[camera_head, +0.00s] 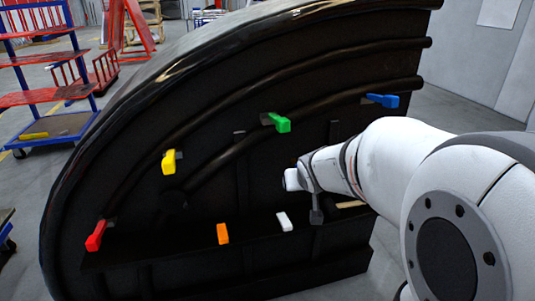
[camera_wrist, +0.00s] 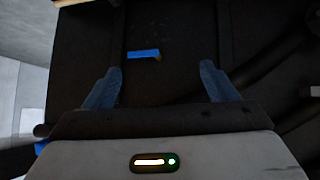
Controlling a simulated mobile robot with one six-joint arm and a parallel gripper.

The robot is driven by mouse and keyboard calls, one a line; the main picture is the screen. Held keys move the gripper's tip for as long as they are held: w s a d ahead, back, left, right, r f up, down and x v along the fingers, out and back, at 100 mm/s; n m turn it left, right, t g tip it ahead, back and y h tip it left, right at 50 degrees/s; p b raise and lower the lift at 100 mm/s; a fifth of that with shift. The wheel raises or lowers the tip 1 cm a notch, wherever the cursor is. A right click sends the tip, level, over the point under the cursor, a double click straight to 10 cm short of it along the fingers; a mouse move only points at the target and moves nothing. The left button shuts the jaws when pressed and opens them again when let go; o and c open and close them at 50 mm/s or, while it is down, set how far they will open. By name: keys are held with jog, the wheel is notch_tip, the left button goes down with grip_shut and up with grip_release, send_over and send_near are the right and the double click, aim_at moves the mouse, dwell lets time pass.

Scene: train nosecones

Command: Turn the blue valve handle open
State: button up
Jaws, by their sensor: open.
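The blue valve handle (camera_head: 383,100) is at the upper right of the dark curved nosecone panel (camera_head: 345,70) in the head view, lying roughly level. A blue bar-shaped handle (camera_wrist: 143,54) also shows in the wrist view, ahead of the fingertips and left of the middle between them. My gripper (camera_wrist: 160,86) is open, its two fingers spread wide with nothing between them. It is apart from the handle. In the head view my arm's wrist is low and left of the blue handle, and the fingers are mostly hidden.
Other handles on the panel are green (camera_head: 280,122), yellow (camera_head: 169,162), red (camera_head: 96,236), orange (camera_head: 223,234) and white (camera_head: 284,221). Dark curved pipes (camera_head: 340,96) run across it. A small blue patch (camera_wrist: 40,147) shows at the wrist view's lower left, partly hidden.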

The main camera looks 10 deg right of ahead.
jog(key=o, duration=0.4)
jog(key=w+d+f+t+b, duration=0.1)
jog(key=w+d+f+b, duration=0.1)
jog(key=w, duration=0.2)
jog(key=w+d+f+t+b, duration=0.2)
jog(key=w+d+f, duration=0.1)
jog(key=w, duration=0.1)
jog(key=w+d+f+t+b, duration=0.2)
jog(key=w+d+f+b, duration=0.1)
jog(key=w, duration=0.1)
jog(key=shift+f, duration=0.15)
jog(key=w+d+f+t+y+b, duration=0.1)
jog(key=w, duration=0.3)
jog(key=w+d+f+n+t+y+b, duration=0.1)
jog(key=w+b, duration=0.1)
jog(key=w, duration=0.1)
jog(key=w+d+f+t+b, duration=0.1)
jog(key=w+f+b, duration=0.1)
jog(key=w, duration=0.2)
jog(key=shift+w+d+f+n+t+y, duration=0.1)
jog(key=shift+w+d+n+t+y, duration=0.1)
jog(key=shift+w+n+t+y, duration=0.15)
